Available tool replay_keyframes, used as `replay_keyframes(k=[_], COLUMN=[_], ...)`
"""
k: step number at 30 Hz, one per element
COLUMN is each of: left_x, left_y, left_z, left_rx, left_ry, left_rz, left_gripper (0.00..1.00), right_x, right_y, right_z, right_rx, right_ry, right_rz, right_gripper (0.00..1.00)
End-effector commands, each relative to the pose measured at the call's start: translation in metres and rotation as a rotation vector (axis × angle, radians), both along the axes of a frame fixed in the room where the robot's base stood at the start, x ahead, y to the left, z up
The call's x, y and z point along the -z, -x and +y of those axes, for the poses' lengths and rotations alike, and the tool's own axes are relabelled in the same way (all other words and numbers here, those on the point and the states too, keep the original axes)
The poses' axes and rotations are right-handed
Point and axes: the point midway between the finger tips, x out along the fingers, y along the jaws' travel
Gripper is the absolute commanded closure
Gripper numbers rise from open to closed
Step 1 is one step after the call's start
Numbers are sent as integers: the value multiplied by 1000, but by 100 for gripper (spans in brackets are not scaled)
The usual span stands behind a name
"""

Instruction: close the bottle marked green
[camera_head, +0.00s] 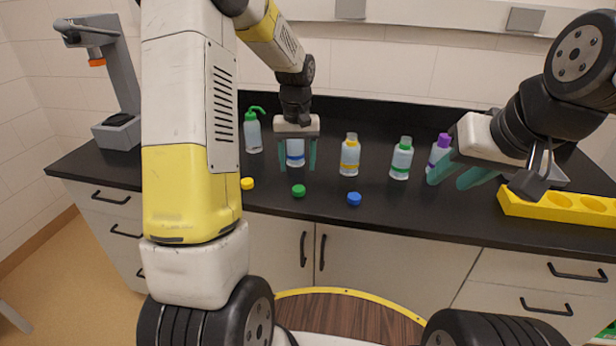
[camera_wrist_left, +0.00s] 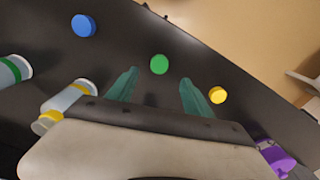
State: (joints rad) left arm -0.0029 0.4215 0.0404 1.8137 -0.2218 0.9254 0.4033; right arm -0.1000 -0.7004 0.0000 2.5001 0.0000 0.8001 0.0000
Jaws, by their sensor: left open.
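The bottle marked green (camera_head: 401,160) stands upright on the black counter, with a green band and green at its top. At this size I cannot tell a cap from a coloured neck. It is partly cut off at the left edge of the left wrist view (camera_wrist_left: 14,70). A loose green cap (camera_head: 298,190) lies on the counter, also in the left wrist view (camera_wrist_left: 159,64). My left gripper (camera_head: 298,162) is open and empty, above and behind the green cap. My right gripper (camera_head: 446,183) is open, right of the green-marked bottle, with its fingers spread.
A yellow cap (camera_head: 247,184) and a blue cap (camera_head: 354,199) lie near the front edge. A yellow-banded bottle (camera_head: 349,158), a blue-banded bottle (camera_head: 295,153), a purple-topped bottle (camera_head: 438,152) and a wash bottle (camera_head: 252,134) stand behind. A yellow rack (camera_head: 560,214) is at right.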

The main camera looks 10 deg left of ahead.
Motion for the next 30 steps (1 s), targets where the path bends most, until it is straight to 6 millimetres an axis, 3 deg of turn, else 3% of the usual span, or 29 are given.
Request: replay_keyframes(k=[9, 17, 30], left_x=[26, 27, 77], left_y=[0, 0, -2], left_z=[0, 0, -1], left_rx=[-1, 0, 1], left_ry=[0, 0, 0], left_rz=[1, 0, 1], left_gripper=[40, 40, 40], right_x=[0, 0, 0], right_y=[0, 0, 0], right_z=[0, 0, 0], right_rx=[0, 0, 0], right_ry=[0, 0, 0], right_rz=[0, 0, 0], right_gripper=[64, 64, 64])
